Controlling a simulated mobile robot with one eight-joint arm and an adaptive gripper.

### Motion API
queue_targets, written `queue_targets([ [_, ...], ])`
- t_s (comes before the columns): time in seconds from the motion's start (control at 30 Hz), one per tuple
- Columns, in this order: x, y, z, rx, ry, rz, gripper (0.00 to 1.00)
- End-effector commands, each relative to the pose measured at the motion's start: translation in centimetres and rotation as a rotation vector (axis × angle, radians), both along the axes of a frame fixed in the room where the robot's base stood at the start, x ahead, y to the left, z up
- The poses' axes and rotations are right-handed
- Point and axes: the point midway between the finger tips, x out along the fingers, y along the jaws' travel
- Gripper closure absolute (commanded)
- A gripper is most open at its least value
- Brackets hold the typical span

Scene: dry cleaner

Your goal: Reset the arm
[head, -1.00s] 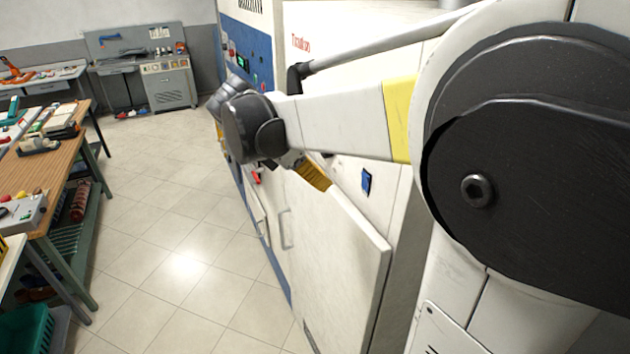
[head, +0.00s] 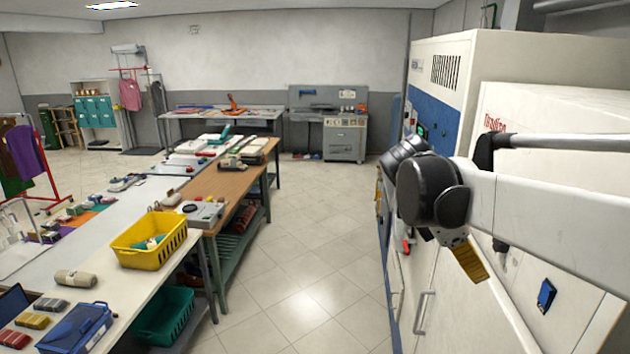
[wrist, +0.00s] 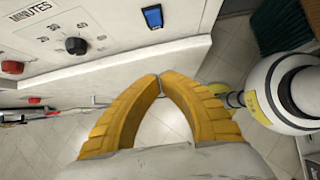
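My arm reaches in from the right of the head view, in front of the white and blue machine (head: 507,82). My gripper's yellow fingers (head: 470,262) hang below the dark wrist joint, close to the machine's front. In the wrist view my gripper (wrist: 160,78) shows two ribbed yellow fingers whose tips meet. Nothing is seen between them, only floor tiles. The machine's panel fills the top left of the wrist view, with a black dial (wrist: 76,45), a red button (wrist: 12,67) and a blue switch (wrist: 152,17).
A work table (head: 238,182) and a nearer table with a yellow basket (head: 150,241) stand on the left. A green crate (head: 165,318) sits below. The tiled floor (head: 310,240) between tables and machine is clear. A grey workbench (head: 345,138) stands at the back.

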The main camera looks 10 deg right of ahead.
Motion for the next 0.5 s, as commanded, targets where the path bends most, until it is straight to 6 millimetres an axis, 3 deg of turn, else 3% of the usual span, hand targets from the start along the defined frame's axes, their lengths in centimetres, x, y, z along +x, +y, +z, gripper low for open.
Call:
queue_targets([
  [0.17, -1.6, 2.0, -8.3, 0.069, -0.188, -0.092, 1.0],
  [0.5, -5.1, 8.4, -26.2, 0.35, -0.654, -0.447, 1.0],
])
